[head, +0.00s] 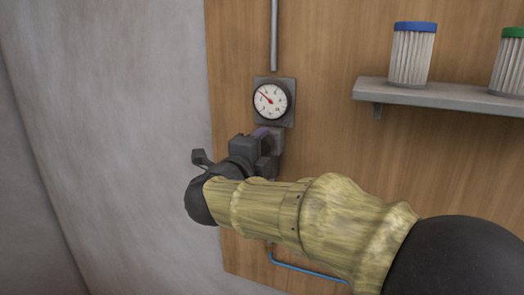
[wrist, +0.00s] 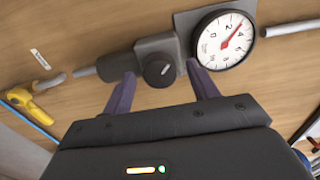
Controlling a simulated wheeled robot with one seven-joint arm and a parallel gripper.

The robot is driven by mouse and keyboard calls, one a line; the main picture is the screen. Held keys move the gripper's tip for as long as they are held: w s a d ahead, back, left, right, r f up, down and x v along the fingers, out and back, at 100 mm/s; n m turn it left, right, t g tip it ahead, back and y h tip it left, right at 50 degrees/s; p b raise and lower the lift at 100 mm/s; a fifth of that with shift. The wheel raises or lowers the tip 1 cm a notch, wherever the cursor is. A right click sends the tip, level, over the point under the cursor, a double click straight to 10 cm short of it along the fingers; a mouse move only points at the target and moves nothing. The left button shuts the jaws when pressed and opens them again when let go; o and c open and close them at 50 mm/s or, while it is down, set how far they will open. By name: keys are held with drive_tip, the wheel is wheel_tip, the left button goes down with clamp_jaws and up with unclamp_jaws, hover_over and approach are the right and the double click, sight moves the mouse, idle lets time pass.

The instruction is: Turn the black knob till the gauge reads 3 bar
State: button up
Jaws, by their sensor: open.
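The round white gauge (head: 270,101) is on a grey plate on the wooden panel; it also shows in the wrist view (wrist: 222,40). Its red needle points between the 2 and the 4, roughly at 3; the exact reading is too small to tell. The black knob (wrist: 158,70) sits on a grey regulator body beside the gauge; in the head view my gripper hides it. My gripper (wrist: 161,74) is open, with one finger on each side of the knob. I cannot tell whether either finger touches it. In the head view my gripper (head: 268,143) is just below the gauge.
A grey shelf (head: 440,97) at right holds a blue-capped filter (head: 411,58) and a green-capped filter (head: 508,65). A grey pipe (head: 274,35) runs above the gauge. A yellow valve handle (wrist: 28,100) and a blue tube (head: 305,268) are lower down. Bare wall is at left.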

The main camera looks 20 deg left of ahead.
drive_tip(key=s+a+b, duration=0.1)
drive_tip(key=s+b, duration=0.4)
drive_tip(key=s, duration=1.1)
drive_tip(key=shift+s+a, duration=0.15)
drive_tip(key=shift+s, duration=0.15)
